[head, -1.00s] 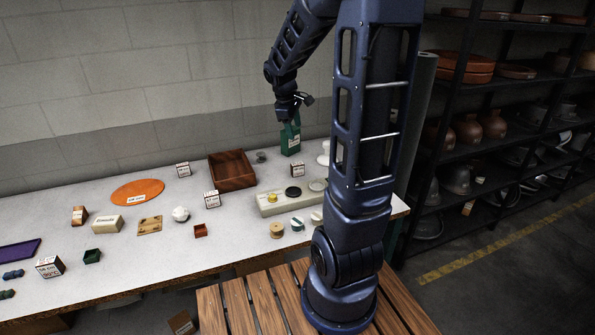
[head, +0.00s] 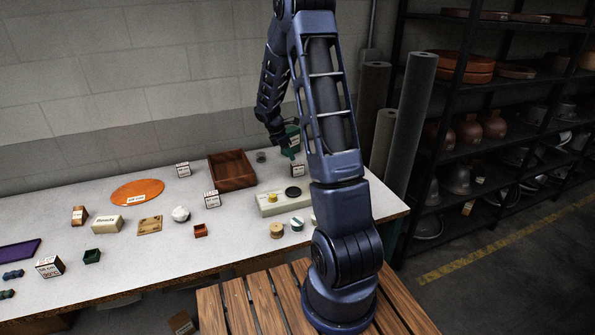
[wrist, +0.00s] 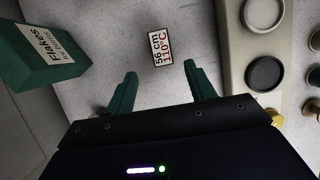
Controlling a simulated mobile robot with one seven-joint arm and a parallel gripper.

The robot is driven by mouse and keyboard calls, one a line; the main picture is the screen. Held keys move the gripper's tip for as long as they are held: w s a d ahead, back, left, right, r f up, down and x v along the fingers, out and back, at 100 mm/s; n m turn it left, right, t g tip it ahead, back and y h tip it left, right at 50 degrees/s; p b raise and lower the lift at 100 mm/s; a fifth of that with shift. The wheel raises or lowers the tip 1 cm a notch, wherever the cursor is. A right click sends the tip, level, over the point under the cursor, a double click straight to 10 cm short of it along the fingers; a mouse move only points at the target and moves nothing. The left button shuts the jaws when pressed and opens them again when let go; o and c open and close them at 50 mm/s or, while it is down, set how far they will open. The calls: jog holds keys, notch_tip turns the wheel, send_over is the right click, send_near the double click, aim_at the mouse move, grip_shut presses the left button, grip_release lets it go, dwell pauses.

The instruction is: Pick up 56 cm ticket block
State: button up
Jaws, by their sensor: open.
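The 56 cm ticket block (wrist: 161,47) is a small white-faced block with black and red print reading 56 cm and 110°C. It lies just beyond my fingertips in the wrist view, between their lines. In the head view it appears to be the small block (head: 297,170) behind the cream tray. My gripper (wrist: 160,72) is open and empty, its two green fingers apart, not touching the block. In the head view my gripper (head: 289,152) hangs just above and behind that block, partly hidden by my arm.
A green Flakes box (wrist: 45,55) stands left of my fingers; a cream tray (wrist: 232,50) with round discs is at right. Similar ticket blocks (head: 212,199) (head: 183,170) and a wooden box (head: 232,170) stand further left. Bare table surrounds the block.

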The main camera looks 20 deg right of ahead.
aim_at(297, 164)
jog(key=x, duration=0.5)
jog(key=shift+d+f, duration=0.15)
jog(key=shift+f, duration=0.1)
jog(key=shift+s+d+x, duration=0.1)
jog(key=shift+d+x, duration=0.1)
jog(key=shift+x, duration=1.05)
jog(key=shift+s+d+x, duration=0.1)
jog(key=shift+d+x, duration=0.05)
jog(key=shift+x, duration=1.1)
jog(key=shift+r, duration=0.15)
jog(key=c, duration=1.1)
